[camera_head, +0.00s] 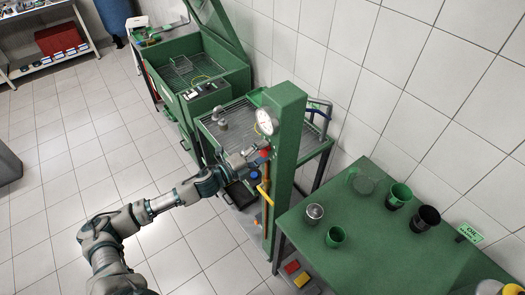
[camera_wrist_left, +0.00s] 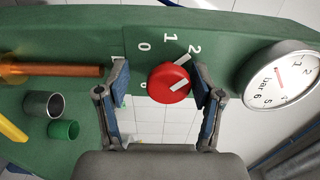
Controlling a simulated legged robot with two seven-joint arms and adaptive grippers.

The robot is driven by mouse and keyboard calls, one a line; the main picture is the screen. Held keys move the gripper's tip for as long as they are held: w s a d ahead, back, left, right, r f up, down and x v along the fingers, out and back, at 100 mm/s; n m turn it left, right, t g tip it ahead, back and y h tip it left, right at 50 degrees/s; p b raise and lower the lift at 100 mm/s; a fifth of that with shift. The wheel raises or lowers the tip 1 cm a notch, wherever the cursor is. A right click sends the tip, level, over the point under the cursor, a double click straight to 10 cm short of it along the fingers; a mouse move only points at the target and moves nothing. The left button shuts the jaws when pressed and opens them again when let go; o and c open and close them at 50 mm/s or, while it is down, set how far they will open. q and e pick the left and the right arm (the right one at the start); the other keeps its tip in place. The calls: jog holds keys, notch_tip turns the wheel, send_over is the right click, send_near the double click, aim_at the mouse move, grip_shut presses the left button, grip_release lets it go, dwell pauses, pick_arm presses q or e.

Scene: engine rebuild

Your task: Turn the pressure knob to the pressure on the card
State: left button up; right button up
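The red pressure knob (camera_wrist_left: 170,82) is on the green column (camera_head: 283,170), by a dial printed 0, 1 and 2; lower marks are partly hidden. A white pointer mark beside the knob slants up right towards the 2. In the head view the knob (camera_head: 265,151) is a small red spot at my left gripper (camera_head: 258,155). In the wrist view that gripper (camera_wrist_left: 160,74) is open, with one finger on each side of the knob. The left finger is apart from it; the right one is close, contact unclear. The round gauge (camera_head: 265,121) is marked in bar. No pressure card is readable.
An orange-yellow pipe (camera_head: 265,195) runs down the column below the knob. A green table (camera_head: 360,245) at right holds several cups and a green sign (camera_head: 470,233) reading "OIL". A green wash cabinet (camera_head: 195,75) stands behind.

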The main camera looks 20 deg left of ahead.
pick_arm(q)
jog(key=shift+a+r, duration=0.1)
jog(key=shift+r, duration=0.05)
jog(key=shift+s+a, duration=0.1)
jog(key=v, duration=1.1)
jog(key=shift+s+a, duration=0.25)
jog(key=shift+s, duration=0.1)
